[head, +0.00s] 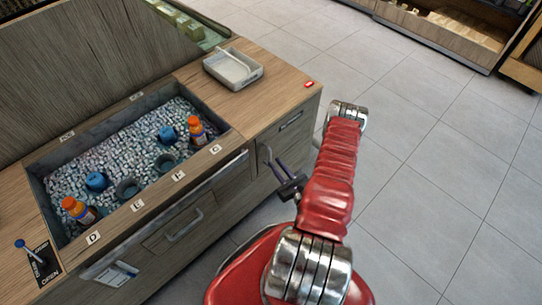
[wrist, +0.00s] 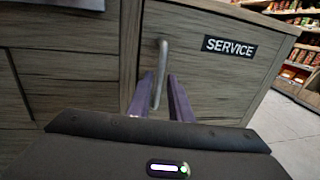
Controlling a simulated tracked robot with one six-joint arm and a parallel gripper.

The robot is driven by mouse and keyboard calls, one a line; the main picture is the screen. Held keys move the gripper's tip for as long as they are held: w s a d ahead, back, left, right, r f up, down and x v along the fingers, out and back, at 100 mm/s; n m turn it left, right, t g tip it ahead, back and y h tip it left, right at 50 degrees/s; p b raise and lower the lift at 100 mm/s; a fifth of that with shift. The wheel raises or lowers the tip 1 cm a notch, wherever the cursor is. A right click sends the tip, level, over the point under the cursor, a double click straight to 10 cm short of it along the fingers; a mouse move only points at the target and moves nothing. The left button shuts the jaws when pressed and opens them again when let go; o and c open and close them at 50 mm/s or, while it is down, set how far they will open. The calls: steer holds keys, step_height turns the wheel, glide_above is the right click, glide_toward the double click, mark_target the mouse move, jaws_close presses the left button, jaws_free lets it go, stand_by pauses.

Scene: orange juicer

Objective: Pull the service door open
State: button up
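The service door (wrist: 215,75) is a grey-brown wood panel with a black SERVICE label (wrist: 229,46). It looks closed. Its upright metal handle (wrist: 161,72) is near the door's left edge. In the head view the door (head: 298,140) is the front of the right-hand cabinet, partly hidden by my red arm. My gripper (wrist: 159,98) has its two purple fingers apart, one on each side of the handle's lower part, with gaps visible. In the head view my gripper (head: 275,166) is at the handle. Contact with the handle cannot be made out.
A counter well (head: 110,150) holds grey pellets, orange bottles and blue items. A white tray (head: 232,68) stands on the countertop above the door. A drawer with a handle (head: 185,225) is left of the door. Tiled floor (head: 440,160) is clear to the right.

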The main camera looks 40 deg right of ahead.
mark_target(270, 158)
steer(key=shift+w+d, duration=0.15)
steer(key=shift+w, duration=0.75)
steer(key=shift+w+d, duration=0.2)
steer(key=shift+w, duration=0.75)
steer(key=shift+w+d, duration=0.15)
steer(key=shift+w, duration=0.75)
jaws_close()
steer(key=shift+d, duration=0.25)
steer(key=shift+s+a, duration=0.1)
